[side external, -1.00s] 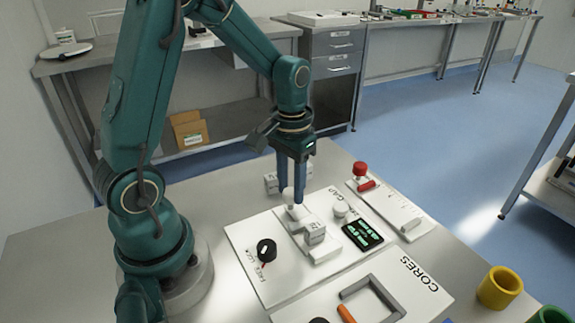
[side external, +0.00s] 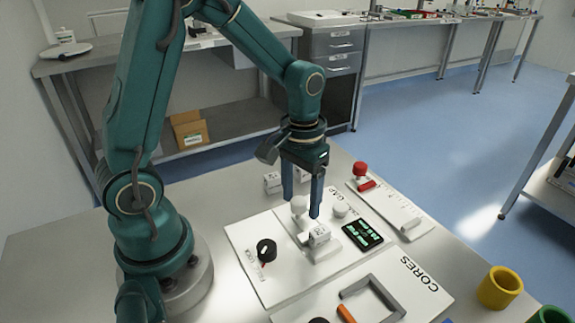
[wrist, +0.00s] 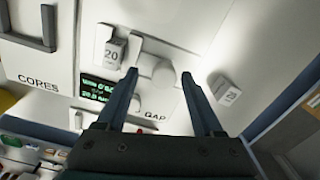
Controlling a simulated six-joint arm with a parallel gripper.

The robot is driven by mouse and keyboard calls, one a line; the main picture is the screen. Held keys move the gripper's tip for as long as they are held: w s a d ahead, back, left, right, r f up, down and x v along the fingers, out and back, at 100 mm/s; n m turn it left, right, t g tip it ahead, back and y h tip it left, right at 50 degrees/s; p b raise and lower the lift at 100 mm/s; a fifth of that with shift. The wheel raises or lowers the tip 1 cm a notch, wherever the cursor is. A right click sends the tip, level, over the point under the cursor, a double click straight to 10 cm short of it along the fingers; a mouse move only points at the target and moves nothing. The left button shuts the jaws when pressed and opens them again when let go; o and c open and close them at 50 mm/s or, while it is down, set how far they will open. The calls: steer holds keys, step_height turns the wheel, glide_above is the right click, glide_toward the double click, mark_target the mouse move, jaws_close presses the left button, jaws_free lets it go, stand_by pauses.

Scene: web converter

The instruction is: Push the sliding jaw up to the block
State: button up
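The sliding jaw with its round white knob (side external: 298,204) sits on the white GAP panel (side external: 245,240). The knob also shows in the wrist view (wrist: 163,73). A pale block marked 20 (side external: 319,234) stands beside the jaw, and it also shows in the wrist view (wrist: 114,52). I cannot tell whether jaw and block touch. My gripper (side external: 302,203) is open, pointing down, with its fingers on either side of the knob. In the wrist view my gripper (wrist: 158,78) shows a clear space between the fingers and the knob.
A black dial (side external: 266,250) is at the left. A red knob (side external: 360,169) and the CORES panel (side external: 410,290) are nearby.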

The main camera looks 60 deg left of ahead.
mark_target(301, 203)
steer(key=shift+r, duration=0.1)
steer(key=shift+r, duration=2.5)
steer(key=shift+w+d+r, duration=0.1)
steer(key=shift+r, duration=0.3)
steer(key=s+d+r+m+t, duration=0.3)
steer(key=s+r+t, duration=0.2)
steer(key=s, duration=0.4)
steer(key=shift+s+d+t, duration=0.15)
steer(key=shift+s+t, duration=0.05)
steer(key=shift+t, duration=0.1)
steer(key=shift+o, duration=0.2)
